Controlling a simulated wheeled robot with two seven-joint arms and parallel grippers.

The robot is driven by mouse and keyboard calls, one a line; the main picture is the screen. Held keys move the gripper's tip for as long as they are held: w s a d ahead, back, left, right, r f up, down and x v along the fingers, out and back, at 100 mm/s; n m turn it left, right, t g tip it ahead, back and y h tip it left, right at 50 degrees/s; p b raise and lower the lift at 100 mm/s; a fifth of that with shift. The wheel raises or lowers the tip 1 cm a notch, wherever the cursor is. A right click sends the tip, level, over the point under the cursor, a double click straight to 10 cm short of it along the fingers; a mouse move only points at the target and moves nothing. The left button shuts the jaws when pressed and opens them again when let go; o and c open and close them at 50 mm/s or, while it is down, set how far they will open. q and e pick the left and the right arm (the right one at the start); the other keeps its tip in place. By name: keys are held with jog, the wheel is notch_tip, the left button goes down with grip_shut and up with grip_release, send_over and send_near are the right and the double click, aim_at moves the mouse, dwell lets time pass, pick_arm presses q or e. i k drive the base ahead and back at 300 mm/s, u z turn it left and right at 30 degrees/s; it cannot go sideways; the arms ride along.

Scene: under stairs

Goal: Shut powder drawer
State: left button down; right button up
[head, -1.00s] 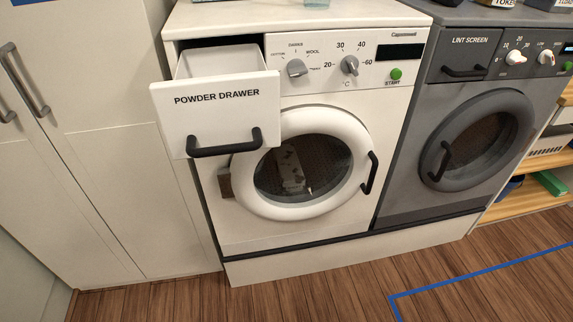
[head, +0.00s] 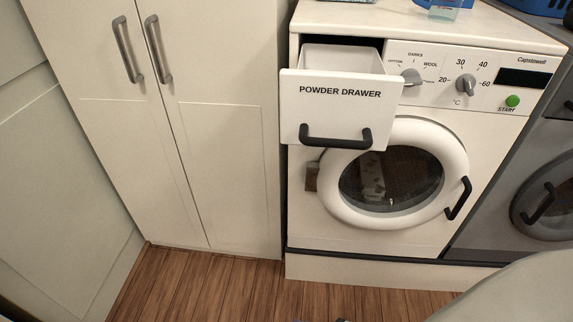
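The powder drawer (head: 338,105) is pulled out from the upper left of the white washing machine (head: 478,180). Its white front carries the words POWDER DRAWER and a black bar handle (head: 336,138). The open top of the drawer shows behind its front, below the machine's top. The machine's round door (head: 455,150) looks closed. Neither of my grippers can be made out in the head view. A pale grey rounded shape, which looks like part of my arm, covers the bottom right corner.
A tall cream cupboard (head: 225,150) with two grey handles stands left of the machine. A grey machine (head: 545,160) stands to the right. A clear cup (head: 443,10) is on the white top. Wooden floor (head: 220,285) lies in front and looks clear.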

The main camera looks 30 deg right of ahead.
aim_at(342, 97)
jog(key=k, duration=0.95)
jog(key=z, duration=1.15)
jog(key=i, duration=0.5)
